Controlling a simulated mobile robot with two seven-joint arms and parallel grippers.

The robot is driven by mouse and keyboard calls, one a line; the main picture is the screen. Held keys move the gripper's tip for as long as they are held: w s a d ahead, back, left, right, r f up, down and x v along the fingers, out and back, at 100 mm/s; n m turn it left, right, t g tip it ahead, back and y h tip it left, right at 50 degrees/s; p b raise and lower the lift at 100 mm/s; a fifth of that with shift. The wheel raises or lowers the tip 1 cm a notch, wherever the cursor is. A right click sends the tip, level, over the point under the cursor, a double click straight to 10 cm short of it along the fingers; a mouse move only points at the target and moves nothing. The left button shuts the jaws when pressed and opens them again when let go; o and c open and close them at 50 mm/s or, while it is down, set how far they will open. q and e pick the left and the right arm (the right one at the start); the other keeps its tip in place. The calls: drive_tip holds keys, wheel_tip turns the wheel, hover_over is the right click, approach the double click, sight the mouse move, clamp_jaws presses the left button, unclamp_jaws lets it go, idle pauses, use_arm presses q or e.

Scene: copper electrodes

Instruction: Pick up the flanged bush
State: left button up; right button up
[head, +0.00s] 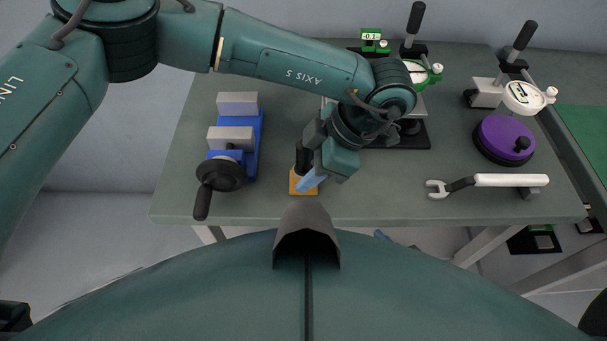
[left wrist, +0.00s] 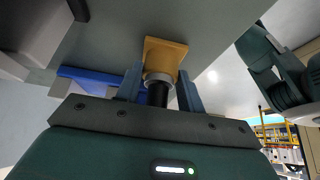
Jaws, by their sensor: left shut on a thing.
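The flanged bush (left wrist: 158,77) appears in the left wrist view as a pale metal ring around a dark upright cylinder (left wrist: 158,95). Just beyond it is an orange-tan square block (left wrist: 165,50); whether the ring touches it is unclear. My left gripper (left wrist: 160,84) has its blue-grey fingers on either side of the ring, shut on it. In the head view my left gripper (head: 308,181) points down at the orange block (head: 297,187) near the table's front edge; the ring is hidden there. My right gripper is not in view.
A blue vise (head: 247,160) with a black handwheel stands left of the gripper. Dial gauges on stands (head: 521,97) are at the back right. The grey table (head: 420,205) is clear between.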

use_arm(q)
drive_tip(key=c, duration=0.4)
drive_tip(key=shift+r, duration=0.2)
